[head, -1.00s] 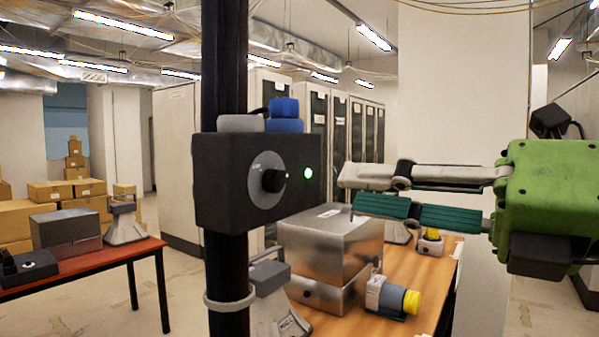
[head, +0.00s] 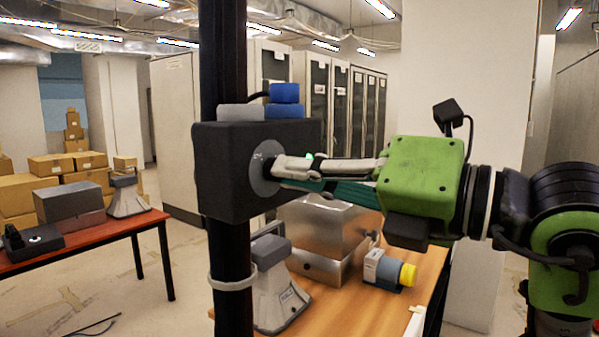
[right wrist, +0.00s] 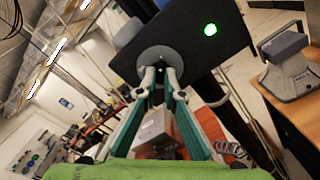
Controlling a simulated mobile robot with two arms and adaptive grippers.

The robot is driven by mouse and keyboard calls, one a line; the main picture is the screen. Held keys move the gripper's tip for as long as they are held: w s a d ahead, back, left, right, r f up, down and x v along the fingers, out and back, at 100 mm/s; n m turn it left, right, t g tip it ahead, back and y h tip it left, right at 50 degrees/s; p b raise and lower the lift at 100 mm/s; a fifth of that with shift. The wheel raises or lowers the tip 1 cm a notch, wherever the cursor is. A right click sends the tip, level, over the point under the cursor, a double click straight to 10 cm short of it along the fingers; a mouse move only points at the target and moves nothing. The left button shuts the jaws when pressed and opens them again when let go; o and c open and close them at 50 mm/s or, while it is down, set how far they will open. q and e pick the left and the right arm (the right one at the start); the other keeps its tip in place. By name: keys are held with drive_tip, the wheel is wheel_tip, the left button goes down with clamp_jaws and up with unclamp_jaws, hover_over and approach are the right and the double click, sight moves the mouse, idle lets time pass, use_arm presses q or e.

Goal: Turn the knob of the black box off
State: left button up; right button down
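The black box (head: 225,172) is fixed on a dark upright post. In the head view my right gripper (head: 281,172) reaches its front from the right, fingertips at the grey round dial (head: 262,178). The knob is hidden behind the fingers. In the right wrist view the two fingers of my right gripper (right wrist: 160,76) come close together in front of the dial (right wrist: 158,56), with a narrow gap, and seem closed around the knob. My left gripper is not in view.
A wooden table (head: 335,310) below holds a metal box (head: 325,225), a grey paging phone (head: 278,290) and a yellow-ended device (head: 390,270). A red table (head: 110,232) stands at left, with cardboard boxes behind. Blue and grey blocks sit on top of the black box.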

idle(0.3)
drive_tip(key=n+b, duration=1.1)
drive_tip(key=n, duration=0.6)
drive_tip(key=shift+n, duration=0.4)
idle(0.5)
drive_tip(key=c, duration=2.2)
unclamp_jaws()
drive_tip(key=shift+o, duration=0.2)
